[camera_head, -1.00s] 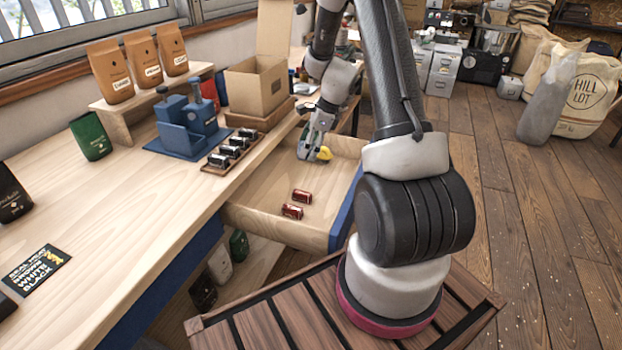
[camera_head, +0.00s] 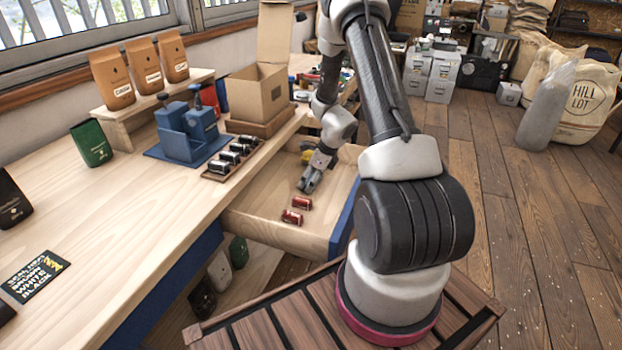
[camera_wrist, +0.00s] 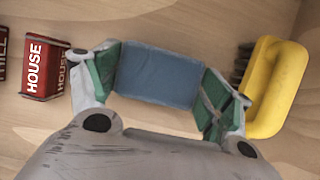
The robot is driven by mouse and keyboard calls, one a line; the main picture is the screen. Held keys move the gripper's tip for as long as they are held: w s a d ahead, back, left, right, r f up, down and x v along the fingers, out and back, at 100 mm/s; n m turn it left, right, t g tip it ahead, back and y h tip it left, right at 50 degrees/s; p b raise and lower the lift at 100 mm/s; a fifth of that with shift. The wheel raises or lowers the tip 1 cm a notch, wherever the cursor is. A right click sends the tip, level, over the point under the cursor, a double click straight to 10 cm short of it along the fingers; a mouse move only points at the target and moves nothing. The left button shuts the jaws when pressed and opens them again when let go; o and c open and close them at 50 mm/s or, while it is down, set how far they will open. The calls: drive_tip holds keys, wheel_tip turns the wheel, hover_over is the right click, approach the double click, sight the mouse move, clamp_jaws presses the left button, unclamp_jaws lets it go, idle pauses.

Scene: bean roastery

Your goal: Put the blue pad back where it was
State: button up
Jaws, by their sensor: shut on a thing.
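The blue pad (camera_wrist: 158,75) sits between the green-lined fingers of my gripper (camera_wrist: 157,82) in the wrist view; the fingers are shut on it. In the head view my gripper (camera_head: 306,187) is low inside the open wooden drawer (camera_head: 265,228), just behind two red tins. The pad cannot be made out in that view. I cannot tell whether the pad touches the drawer floor.
In the drawer, a red tin marked HOUSE (camera_wrist: 43,68) lies left of the fingers and a yellow-handled brush (camera_wrist: 277,90) lies close on their right. The bench top left of the drawer carries a blue stand (camera_head: 187,135) and a small tray of dark tins (camera_head: 217,174).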

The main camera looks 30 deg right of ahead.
drive_tip(key=shift+f, duration=0.1)
drive_tip(key=o, duration=1)
drive_tip(key=shift+c, duration=0.2)
drive_tip(key=v, duration=1.2)
drive_tip(key=s+a+r+n, duration=0.3)
drive_tip(key=r+n, duration=0.2)
drive_tip(key=r, duration=0.2)
drive_tip(key=s+a+r+n, duration=0.2)
drive_tip(key=a+r+n, duration=0.2)
drive_tip(key=r, duration=0.4)
drive_tip(key=s+a+r+n+h, duration=0.1)
drive_tip(key=s+r+n, duration=0.5)
drive_tip(key=s+n, duration=0.3)
drive_tip(key=s+a+r+n+h, duration=0.1)
drive_tip(key=s+a+r+n, duration=0.1)
drive_tip(key=s+r+n, duration=0.4)
drive_tip(key=s+n, duration=0.4)
drive_tip(key=s, duration=0.3)
drive_tip(key=shift+a+t+h, duration=0.2)
drive_tip(key=shift+t+h, duration=0.1)
drive_tip(key=shift+h, duration=0.1)
